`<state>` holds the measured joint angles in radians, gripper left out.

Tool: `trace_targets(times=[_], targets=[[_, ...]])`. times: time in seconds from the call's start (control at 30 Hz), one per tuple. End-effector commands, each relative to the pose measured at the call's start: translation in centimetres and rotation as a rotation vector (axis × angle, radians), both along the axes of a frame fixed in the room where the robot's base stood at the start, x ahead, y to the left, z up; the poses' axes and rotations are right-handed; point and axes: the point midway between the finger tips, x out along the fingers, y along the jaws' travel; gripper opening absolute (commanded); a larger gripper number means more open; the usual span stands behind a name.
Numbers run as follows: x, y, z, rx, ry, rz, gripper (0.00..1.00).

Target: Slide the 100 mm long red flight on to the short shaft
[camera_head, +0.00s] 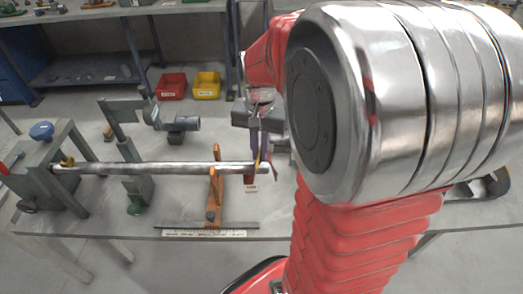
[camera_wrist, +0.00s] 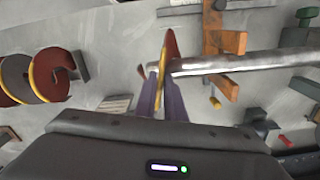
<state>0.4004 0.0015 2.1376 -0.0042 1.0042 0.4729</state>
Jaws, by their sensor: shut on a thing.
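The shaft (camera_head: 150,168) is a long silver bar lying level, held at its left end and propped near its right end by an orange stand (camera_head: 215,185). In the wrist view the shaft (camera_wrist: 245,62) runs in from the right. My gripper (camera_wrist: 160,88), with purple fingers, is shut on a red flight (camera_wrist: 170,45) with a yellow edge, seen nearly edge-on at the shaft's free end. I cannot tell whether the flight is around the shaft or just against its end. In the head view my gripper (camera_head: 260,145) is at that end, partly hidden by my arm.
A dark red spiral flight with yellow edges (camera_wrist: 35,78) lies at the left of the wrist view. The orange stand (camera_wrist: 222,45) is close to the right of the held flight. A red bin (camera_head: 172,86) and a yellow bin (camera_head: 207,86) are behind the table.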

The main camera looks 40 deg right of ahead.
Motion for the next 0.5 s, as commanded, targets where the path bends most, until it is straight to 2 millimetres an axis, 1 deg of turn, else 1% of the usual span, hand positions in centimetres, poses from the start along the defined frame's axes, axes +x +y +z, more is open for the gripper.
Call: trace_targets(times=[0.5], targets=[[0.52, 0.64, 0.08, -0.001, -0.002, 0.001, 0.0]])
